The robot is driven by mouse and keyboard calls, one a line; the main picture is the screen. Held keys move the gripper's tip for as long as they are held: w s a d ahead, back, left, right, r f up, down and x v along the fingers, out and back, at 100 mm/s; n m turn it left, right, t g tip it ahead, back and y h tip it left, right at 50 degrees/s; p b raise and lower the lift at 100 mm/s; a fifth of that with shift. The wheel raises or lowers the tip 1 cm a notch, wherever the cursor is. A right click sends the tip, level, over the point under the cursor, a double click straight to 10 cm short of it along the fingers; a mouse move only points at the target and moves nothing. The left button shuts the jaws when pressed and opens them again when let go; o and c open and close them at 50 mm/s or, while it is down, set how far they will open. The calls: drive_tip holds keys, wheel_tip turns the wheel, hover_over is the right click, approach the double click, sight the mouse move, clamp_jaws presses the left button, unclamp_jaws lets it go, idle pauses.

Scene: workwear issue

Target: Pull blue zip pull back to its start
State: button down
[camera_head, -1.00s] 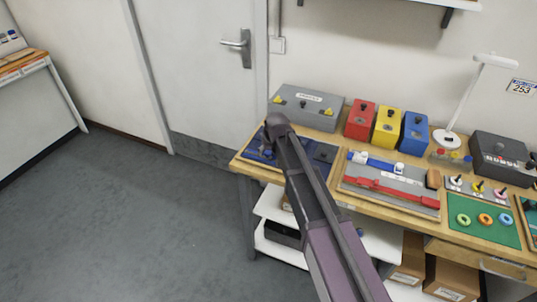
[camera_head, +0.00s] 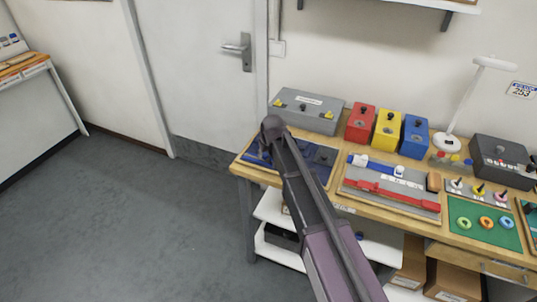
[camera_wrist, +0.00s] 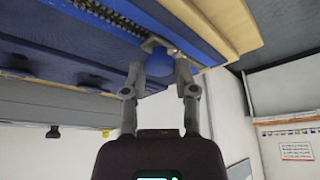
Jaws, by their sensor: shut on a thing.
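The blue zip pull (camera_wrist: 160,64) sits between the two fingertips of my gripper (camera_wrist: 161,70) in the wrist view, and the gripper is shut on it. A metal slider shows just above the pull. A line of dark zip teeth (camera_wrist: 112,15) runs from the slider to the upper left along the blue zip panel (camera_wrist: 204,32). In the head view the panel (camera_head: 325,156) lies at the left end of the bench. My arm covers its middle, and the zip pull and gripper cannot be made out there.
The wooden bench (camera_head: 239,168) has a grey box (camera_head: 305,108) behind the panel. Red (camera_head: 361,123), yellow (camera_head: 387,129) and blue (camera_head: 414,136) boxes stand to its right. A grey board with blue and red straps (camera_head: 352,183) lies right of the panel. Floor left of the bench is clear.

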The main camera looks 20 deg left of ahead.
drive_tip(key=a, duration=0.6)
drive_tip(key=shift+w, duration=0.25)
drive_tip(key=shift+c, duration=1.9)
unclamp_jaws()
drive_tip(key=shift+f, duration=0.1)
drive_tip(key=shift+d, duration=0.1)
